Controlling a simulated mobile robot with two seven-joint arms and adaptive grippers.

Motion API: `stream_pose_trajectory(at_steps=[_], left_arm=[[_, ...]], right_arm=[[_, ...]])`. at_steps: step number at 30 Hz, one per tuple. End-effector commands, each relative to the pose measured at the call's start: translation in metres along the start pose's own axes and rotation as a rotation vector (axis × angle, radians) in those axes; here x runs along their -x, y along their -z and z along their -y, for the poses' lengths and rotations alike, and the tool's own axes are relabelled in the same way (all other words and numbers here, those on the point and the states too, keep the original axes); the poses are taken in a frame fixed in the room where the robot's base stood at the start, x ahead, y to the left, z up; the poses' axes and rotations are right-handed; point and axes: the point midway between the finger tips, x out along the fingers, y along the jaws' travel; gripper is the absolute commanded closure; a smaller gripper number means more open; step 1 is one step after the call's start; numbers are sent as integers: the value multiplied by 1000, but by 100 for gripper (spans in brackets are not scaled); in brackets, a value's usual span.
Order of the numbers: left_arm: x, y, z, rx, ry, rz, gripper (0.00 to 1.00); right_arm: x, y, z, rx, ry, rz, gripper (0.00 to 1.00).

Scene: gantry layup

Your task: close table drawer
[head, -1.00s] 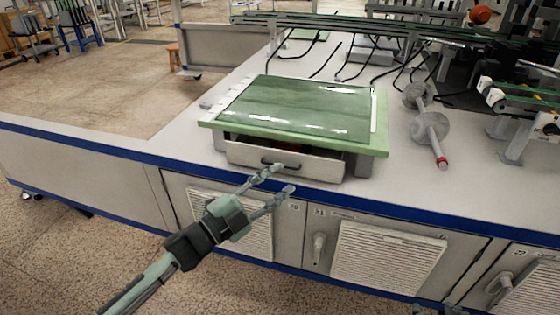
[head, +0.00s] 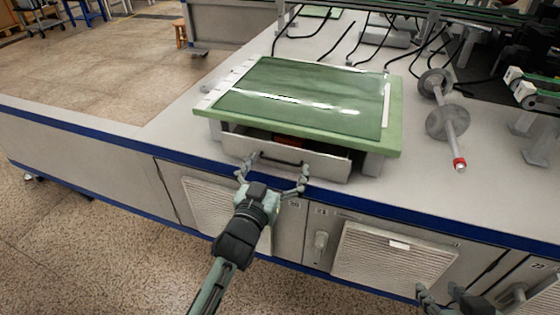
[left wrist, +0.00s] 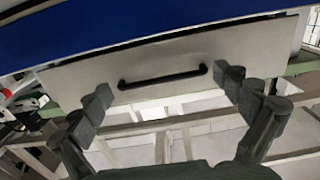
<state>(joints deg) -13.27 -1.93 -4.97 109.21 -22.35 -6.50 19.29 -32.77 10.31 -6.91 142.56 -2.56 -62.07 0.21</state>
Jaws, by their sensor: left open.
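The table drawer (head: 320,162) sits under the green-topped small table (head: 300,100) on the bench. It is pulled partly out, and a reddish thing shows inside behind its front panel. Its dark bar handle (head: 280,160) is on the front; the handle also shows in the left wrist view (left wrist: 163,76). My left gripper (head: 273,170) is open in front of the drawer, its fingers spread on either side of the handle. I cannot tell whether the fingertips touch the panel. My right gripper (head: 440,295) is partly in view at the bottom right, away from the drawer.
The bench (head: 430,195) has a blue front edge and cabinet doors below. A grey spindle with discs (head: 447,122) lies right of the small table. Cables and rails stand behind. Floor is open at the left.

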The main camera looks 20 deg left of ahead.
Motion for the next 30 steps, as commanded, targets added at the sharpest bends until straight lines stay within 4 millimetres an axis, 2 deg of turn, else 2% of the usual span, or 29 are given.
stream_pose_trajectory(at_steps=[3, 11, 26, 30], left_arm=[[-8, 0, 0, -1, 0, 0, 0], [-10, 0, 0, -1, 0, 1, 0], [-10, 0, -1, -1, -2, 0, 60], [-19, 1, -1, 0, -2, -2, 60]], right_arm=[[0, 4, 1, 0, 1, -14, 60], [0, 11, -1, 1, -1, -31, 60], [0, 9, -2, 0, -3, -27, 60], [1, 8, -2, 0, -4, -21, 60]])
